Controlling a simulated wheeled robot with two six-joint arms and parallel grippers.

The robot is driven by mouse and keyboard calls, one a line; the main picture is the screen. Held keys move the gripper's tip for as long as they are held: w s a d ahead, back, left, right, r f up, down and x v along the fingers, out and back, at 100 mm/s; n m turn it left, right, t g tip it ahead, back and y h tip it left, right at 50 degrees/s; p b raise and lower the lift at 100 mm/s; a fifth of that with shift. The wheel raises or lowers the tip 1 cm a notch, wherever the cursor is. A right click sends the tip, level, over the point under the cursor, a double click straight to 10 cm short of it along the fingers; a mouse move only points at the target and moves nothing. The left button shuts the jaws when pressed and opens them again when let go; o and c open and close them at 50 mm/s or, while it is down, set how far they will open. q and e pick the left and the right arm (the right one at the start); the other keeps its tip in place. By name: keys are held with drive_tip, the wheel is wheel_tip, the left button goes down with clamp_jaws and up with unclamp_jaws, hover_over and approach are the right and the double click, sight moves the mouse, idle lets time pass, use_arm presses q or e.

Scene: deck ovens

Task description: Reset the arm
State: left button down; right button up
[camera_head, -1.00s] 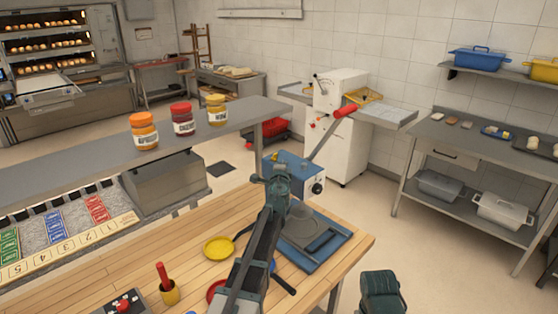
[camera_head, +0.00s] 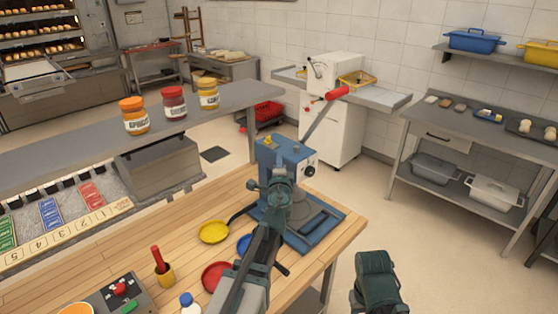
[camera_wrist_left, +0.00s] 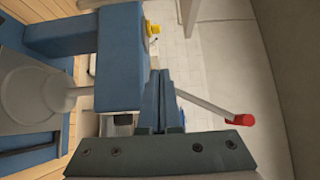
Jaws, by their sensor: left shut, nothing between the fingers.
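My left gripper (camera_head: 283,168) is in front of a blue press (camera_head: 318,222) on the wooden counter. In the left wrist view my left gripper (camera_wrist_left: 156,80) has its two fingers together, with nothing between them. The blue press head (camera_wrist_left: 120,58) is close beside the fingers on the left there; I cannot tell whether they touch. The press lever's red grip (camera_head: 338,92) sticks up to the right, and the red grip also shows right of the fingers in the wrist view (camera_wrist_left: 240,120).
A grey shelf (camera_head: 60,150) carries several jars. Open floor (camera_head: 350,215) lies right of the counter.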

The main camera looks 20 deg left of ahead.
use_arm(q)
drive_tip(key=s+d+f+n+g+y, duration=0.2)
drive_tip(key=s+d+f+n+g, duration=0.2)
drive_tip(key=s+f+n+g, duration=0.45)
drive_tip(key=s+d+f+g+h, duration=0.2)
drive_tip(key=s+d+f+g, duration=0.1)
drive_tip(key=s+d, duration=0.3)
drive_tip(key=s+d+f+n+g+h, duration=0.1)
drive_tip(key=s+d+f+g+h, duration=0.1)
drive_tip(key=s+d+f, duration=0.4)
drive_tip(key=s+d+f+g+h, duration=0.3)
drive_tip(key=s+d+f, duration=0.2)
drive_tip(key=s, duration=0.6)
drive_tip(key=shift+s+d+n+g, duration=0.15)
drive_tip(key=shift+d+n+g, duration=0.2)
drive_tip(key=shift+d, duration=0.15)
